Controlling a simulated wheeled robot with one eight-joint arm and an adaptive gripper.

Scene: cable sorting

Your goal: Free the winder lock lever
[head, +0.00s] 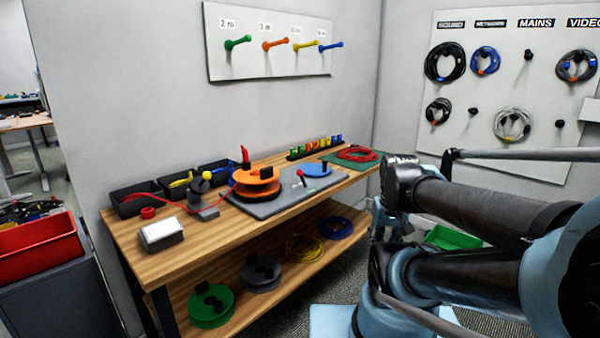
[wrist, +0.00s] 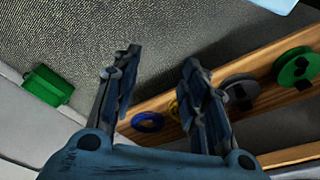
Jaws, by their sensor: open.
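The winder stands on the wooden bench in the head view, on a dark grey base plate (head: 268,208). An orange reel (head: 258,188) sits on its left part, and a blue disc (head: 318,170) is at its right. A small red-knobbed lever (head: 299,173) stands up between them; a red upright piece (head: 245,155) shows behind the reel. I cannot tell for sure which is the lock lever. My gripper (wrist: 160,62) is open and empty in the wrist view, over the floor beside the bench, away from the winder. In the head view my arm mostly hides it.
A red cable (head: 175,199) runs left from the reel past a grey post (head: 203,200). Black bins (head: 136,206) line the back. A white box (head: 161,234) is at the front left. Reels and coils lie on the lower shelf (head: 245,301). A green bin (head: 453,238) is on the floor.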

